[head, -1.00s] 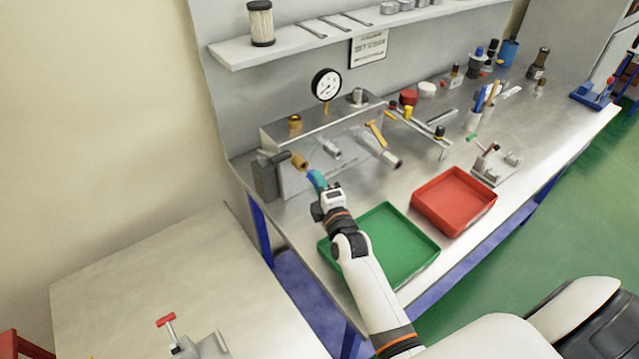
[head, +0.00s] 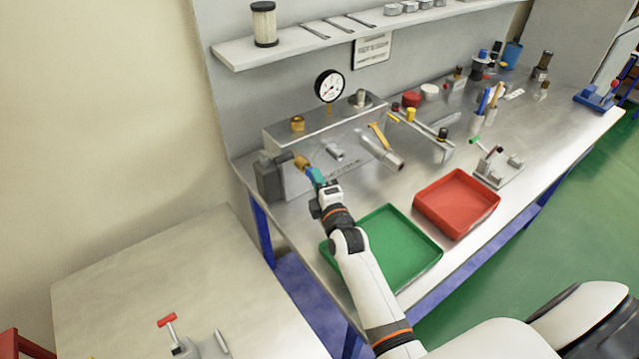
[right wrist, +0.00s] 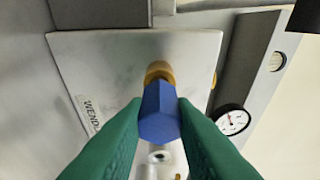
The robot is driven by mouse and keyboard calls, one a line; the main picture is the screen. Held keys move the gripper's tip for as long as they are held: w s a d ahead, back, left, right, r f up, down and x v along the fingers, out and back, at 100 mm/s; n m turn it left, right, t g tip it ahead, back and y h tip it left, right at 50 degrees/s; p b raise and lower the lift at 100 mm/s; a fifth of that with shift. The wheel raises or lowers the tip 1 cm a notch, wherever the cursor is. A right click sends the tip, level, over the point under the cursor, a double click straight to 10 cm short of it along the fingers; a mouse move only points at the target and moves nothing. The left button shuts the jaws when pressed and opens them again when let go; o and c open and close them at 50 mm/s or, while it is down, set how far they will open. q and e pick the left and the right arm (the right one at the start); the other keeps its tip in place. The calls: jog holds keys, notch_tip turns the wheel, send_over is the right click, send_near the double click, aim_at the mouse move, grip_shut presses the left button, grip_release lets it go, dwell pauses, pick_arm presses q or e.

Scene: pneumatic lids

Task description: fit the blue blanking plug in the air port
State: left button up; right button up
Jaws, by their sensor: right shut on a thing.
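The air port is a brass fitting (head: 301,161) on the left part of the front of the grey metal block (head: 300,184). My right gripper (head: 316,176) has green-teal fingers and is right at this fitting. In the right wrist view, its green fingers (right wrist: 158,122) are shut on the blue hexagonal plug (right wrist: 159,112). The brass fitting (right wrist: 158,71) shows just beyond the plug, roughly in line with it. The plug's far end is hidden, so I cannot tell if it is in the port or only against it. My left gripper is not in view.
A pressure gauge (head: 329,86) stands on top of the block. A silver cylinder with a yellow lever (head: 380,138) sticks out to the right. A green tray (head: 424,240) lies under my right forearm, with a red tray (head: 455,202) right of it.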

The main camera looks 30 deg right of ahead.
jog(key=shift+w, duration=0.65)
jog(key=o, duration=1)
jog(key=shift+o, duration=0.2)
jog(key=s+a+p, duration=0.1)
jog(key=s+p, duration=0.2)
jog(key=s, duration=0.4)
jog(key=shift+p, duration=0.35)
